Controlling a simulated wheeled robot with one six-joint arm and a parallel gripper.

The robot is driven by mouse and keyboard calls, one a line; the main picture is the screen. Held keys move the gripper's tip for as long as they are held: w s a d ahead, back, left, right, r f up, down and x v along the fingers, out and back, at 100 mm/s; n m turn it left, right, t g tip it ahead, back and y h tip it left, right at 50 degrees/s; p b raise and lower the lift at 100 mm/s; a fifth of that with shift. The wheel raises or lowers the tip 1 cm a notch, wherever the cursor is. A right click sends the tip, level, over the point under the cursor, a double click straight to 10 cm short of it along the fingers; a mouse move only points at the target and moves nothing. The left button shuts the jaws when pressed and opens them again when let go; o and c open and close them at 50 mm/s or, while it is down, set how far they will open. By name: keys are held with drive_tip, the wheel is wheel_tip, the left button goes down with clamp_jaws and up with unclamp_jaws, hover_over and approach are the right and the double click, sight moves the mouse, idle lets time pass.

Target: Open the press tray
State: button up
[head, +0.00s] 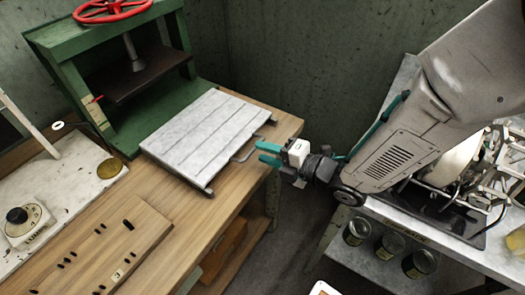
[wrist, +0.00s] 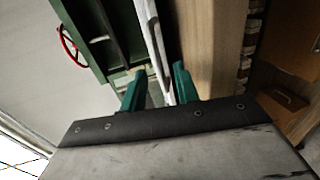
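The green press (head: 150,118) stands at the back of the wooden bench, with a red handwheel on top. The press tray (head: 205,132) is a pale slatted panel lying flat to the right of the press's green base. A thin metal handle (head: 246,148) sticks out from its right edge. My gripper (head: 266,153) is just right of this handle, with its teal fingers pointing at it. In the wrist view, the fingers (wrist: 158,88) are apart. A pale narrow strip, likely the tray's edge, shows beyond the gap; the handle cannot be made out there.
The wooden bench (head: 150,203) carries a board with small black pieces and a scale with a dial (head: 25,220) at left. A metal side table (head: 450,248) with jars below stands at right. A gap of open floor (head: 290,235) lies between them.

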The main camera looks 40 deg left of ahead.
drive_tip(key=v, duration=0.6)
idle(0.4)
